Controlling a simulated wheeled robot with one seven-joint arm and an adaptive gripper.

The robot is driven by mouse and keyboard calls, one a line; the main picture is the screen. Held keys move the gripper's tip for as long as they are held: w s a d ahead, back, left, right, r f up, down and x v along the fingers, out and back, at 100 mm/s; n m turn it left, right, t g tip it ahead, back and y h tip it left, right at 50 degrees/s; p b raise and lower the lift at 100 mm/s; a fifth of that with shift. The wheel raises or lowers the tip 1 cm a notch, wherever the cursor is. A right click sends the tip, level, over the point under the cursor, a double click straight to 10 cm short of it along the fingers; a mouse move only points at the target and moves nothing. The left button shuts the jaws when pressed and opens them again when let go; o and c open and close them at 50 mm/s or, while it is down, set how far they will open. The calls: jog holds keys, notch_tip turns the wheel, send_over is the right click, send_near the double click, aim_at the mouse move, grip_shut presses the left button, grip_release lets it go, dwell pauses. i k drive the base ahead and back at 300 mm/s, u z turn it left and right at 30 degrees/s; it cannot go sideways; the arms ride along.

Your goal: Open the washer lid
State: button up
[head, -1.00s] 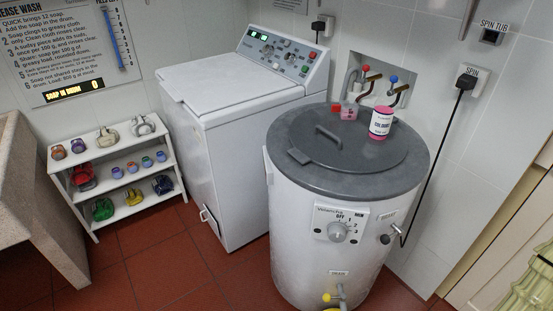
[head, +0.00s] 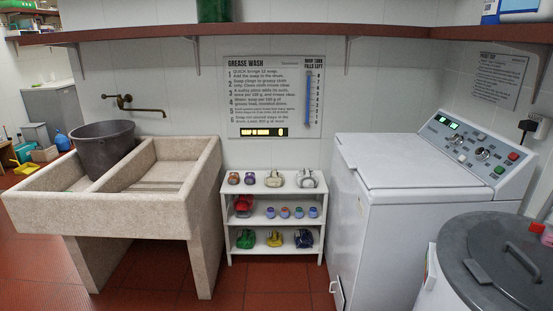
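The white top-loading washer (head: 385,215) stands right of centre in the head view, against the tiled wall. Its flat white lid (head: 395,160) is down and shut. Its sloped control panel (head: 475,148) at the back right has lit green displays, knobs and red and green buttons. My gripper is not in view, so its state does not show.
A round tub with a grey lid (head: 505,265) stands close at the washer's right. A white shelf of small coloured items (head: 272,220) is left of the washer. A stone sink (head: 150,215) holding a dark bucket (head: 103,148) is further left. Red floor lies in front.

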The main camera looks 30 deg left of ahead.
aim_at(396, 157)
jog(key=u, duration=1.8)
jog(key=k, duration=0.8)
jog(key=z, duration=1.05)
jog(key=i, duration=0.95)
